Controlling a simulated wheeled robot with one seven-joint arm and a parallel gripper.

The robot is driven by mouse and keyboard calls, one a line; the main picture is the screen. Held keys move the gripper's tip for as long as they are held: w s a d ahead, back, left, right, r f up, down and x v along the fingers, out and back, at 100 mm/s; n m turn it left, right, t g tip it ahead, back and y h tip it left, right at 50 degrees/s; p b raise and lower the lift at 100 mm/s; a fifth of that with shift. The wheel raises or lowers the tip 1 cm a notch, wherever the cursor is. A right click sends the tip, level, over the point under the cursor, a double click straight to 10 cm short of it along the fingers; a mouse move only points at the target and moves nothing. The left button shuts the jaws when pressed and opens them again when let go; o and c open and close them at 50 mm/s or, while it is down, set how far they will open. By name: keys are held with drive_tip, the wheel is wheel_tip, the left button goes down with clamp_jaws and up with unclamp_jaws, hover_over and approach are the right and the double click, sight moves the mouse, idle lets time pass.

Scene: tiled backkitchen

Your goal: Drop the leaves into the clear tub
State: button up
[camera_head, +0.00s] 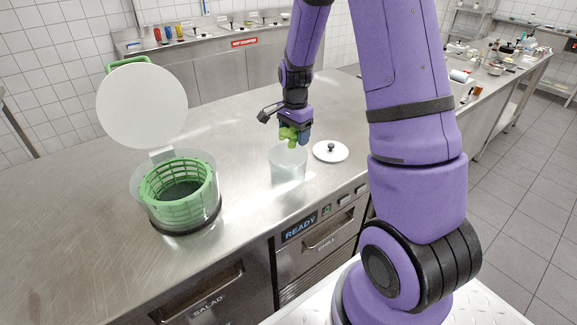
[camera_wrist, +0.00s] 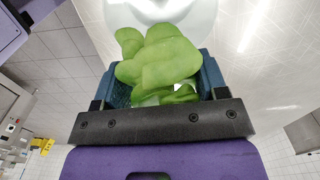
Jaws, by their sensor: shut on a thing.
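My gripper (camera_head: 293,138) is shut on the green leaves (camera_head: 287,132) and holds them just over the top of the clear tub (camera_head: 288,168). The leaves show large between the blue fingers in the wrist view (camera_wrist: 165,60). The tub stands upright on the steel counter near its front edge. Its pale round rim (camera_wrist: 200,18) shows beyond the leaves in the wrist view. I cannot tell whether the lowest leaves reach below the rim. A white lid with a black knob (camera_head: 330,151) lies on the counter right of the tub.
A salad spinner with a green basket (camera_head: 180,182) stands left of the tub, its round white lid (camera_head: 142,106) tipped up. The steel counter (camera_head: 80,215) is clear around them. Coloured bottles (camera_head: 168,33) stand on the back counter. Drawers lie below the front edge.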

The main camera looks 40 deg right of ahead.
drive_tip(key=shift+f, duration=0.25)
drive_tip(key=o, duration=1)
wheel_tip(320, 180, up, 11)
drive_tip(key=shift+f, duration=0.1)
idle(0.3)
